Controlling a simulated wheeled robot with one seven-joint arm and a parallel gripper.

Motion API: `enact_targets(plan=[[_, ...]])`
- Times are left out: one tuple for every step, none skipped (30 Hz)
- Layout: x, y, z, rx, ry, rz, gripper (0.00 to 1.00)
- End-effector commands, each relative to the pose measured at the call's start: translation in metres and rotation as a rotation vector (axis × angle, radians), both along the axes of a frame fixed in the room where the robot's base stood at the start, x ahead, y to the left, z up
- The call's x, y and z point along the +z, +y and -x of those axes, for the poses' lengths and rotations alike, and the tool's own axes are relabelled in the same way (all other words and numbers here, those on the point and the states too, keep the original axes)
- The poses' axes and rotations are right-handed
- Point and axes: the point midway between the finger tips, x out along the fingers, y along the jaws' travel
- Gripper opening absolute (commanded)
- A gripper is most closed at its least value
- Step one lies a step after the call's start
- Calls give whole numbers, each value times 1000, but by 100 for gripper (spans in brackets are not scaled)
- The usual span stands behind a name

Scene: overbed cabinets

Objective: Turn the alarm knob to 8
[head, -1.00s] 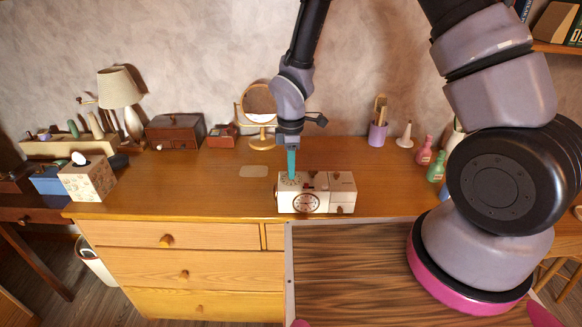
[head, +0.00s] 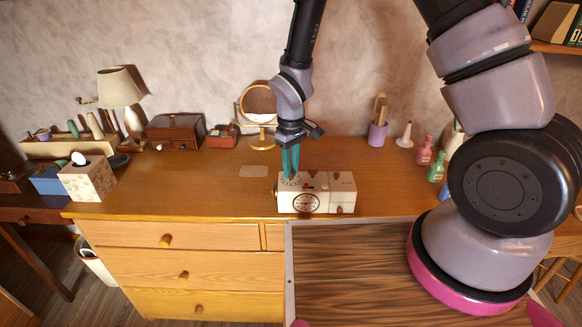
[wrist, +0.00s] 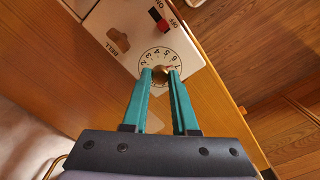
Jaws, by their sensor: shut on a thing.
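The white alarm clock (head: 341,203) sits on the wooden dresser top near its front edge, with a round clock face (head: 306,203) on its front. My gripper (head: 289,178) points down onto the left part of its top. In the wrist view, the teal fingers (wrist: 165,73) are shut on the small brass alarm knob (wrist: 160,71), at the middle of a printed number dial (wrist: 158,57). The fingers cover part of the dial, so I cannot tell which number the knob points to.
A brown knob marked BELL (wrist: 118,40) and a red and black switch (wrist: 158,18) share the clock's top. A mirror (head: 260,108) stands behind, a purple cup (head: 377,134) and bottles to the right. The dresser left of the clock is mostly clear.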

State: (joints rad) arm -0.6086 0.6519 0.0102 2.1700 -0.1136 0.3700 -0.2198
Motion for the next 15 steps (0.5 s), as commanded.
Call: enact_targets(plan=[[0, 0, 0, -44, -1, 0, 0], [0, 0, 0, -73, -1, 0, 0], [0, 0, 0, -111, -1, -1, 0], [0, 0, 0, -140, -1, -1, 0], [0, 0, 0, -168, -1, -1, 0], [0, 0, 0, -206, -2, 0, 0], [0, 0, 0, -235, -1, -1, 0], [0, 1, 0, -261, -1, -1, 0], [0, 1, 0, -298, -1, -1, 0], [0, 1, 0, -326, -1, -1, 0], [0, 0, 0, -352, -1, -1, 0], [0, 0, 0, -387, -1, -1, 0], [0, 0, 0, -412, -1, -1, 0], [0, 0, -1, -436, -1, -1, 0], [0, 0, 0, -467, -1, -1, 0]])
